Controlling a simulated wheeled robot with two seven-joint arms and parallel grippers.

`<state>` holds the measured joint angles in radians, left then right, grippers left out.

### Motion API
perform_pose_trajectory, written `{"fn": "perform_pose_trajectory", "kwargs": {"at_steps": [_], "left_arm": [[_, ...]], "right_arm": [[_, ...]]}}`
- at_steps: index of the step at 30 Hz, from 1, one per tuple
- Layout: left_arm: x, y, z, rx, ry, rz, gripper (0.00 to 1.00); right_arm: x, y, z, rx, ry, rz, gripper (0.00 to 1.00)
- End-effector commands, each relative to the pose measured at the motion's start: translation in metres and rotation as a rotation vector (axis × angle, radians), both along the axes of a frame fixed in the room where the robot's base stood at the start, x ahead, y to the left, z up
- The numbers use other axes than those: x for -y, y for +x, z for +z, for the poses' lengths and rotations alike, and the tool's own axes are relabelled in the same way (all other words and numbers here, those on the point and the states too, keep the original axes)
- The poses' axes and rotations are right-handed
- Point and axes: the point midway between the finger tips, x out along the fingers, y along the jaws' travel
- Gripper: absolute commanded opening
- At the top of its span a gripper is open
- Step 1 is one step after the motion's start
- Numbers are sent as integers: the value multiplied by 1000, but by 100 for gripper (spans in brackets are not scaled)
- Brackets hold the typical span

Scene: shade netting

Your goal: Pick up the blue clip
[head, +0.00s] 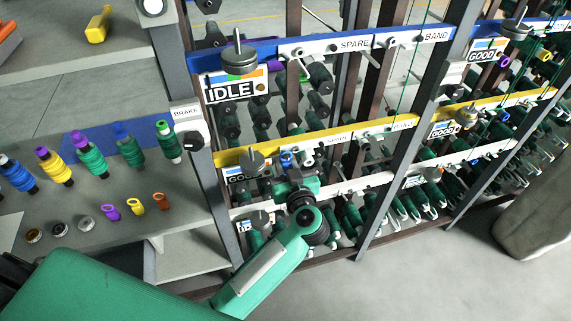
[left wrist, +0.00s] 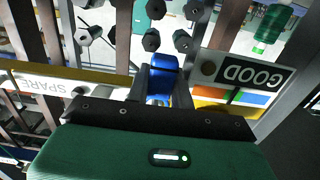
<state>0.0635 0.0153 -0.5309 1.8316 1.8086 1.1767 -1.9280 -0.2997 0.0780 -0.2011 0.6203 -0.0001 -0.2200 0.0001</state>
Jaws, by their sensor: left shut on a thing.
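The blue clip (head: 287,159) is at the yellow-edged rail of the rack, just beyond my left gripper (head: 290,172). In the left wrist view the blue clip (left wrist: 163,88) sits between the two fingers of my left gripper (left wrist: 157,78), which are shut on it. The gripper hides part of the clip in the head view, so I cannot tell whether it still touches the rail. My right gripper is in neither view.
A GOOD sign (left wrist: 250,72) and a metal tensioner disc (head: 254,162) are close beside my left gripper. Grey rack posts (head: 388,195) stand to its right.

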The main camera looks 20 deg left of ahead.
Motion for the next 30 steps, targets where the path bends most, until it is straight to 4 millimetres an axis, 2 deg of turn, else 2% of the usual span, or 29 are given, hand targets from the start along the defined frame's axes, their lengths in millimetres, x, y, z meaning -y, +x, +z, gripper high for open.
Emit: {"fn": "perform_pose_trajectory", "kwargs": {"at_steps": [4,8,14,24,30], "left_arm": [[0,0,5,2,-3,-1,1],[11,-15,4,-1,-3,-1,1],[34,-50,3,-2,-5,-2,1],[81,-120,3,-3,-3,0,1],[97,-143,4,-1,-2,-1,1]], "right_arm": [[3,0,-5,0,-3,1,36],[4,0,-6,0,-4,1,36],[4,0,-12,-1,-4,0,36],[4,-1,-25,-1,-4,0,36],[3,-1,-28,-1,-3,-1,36]]}}
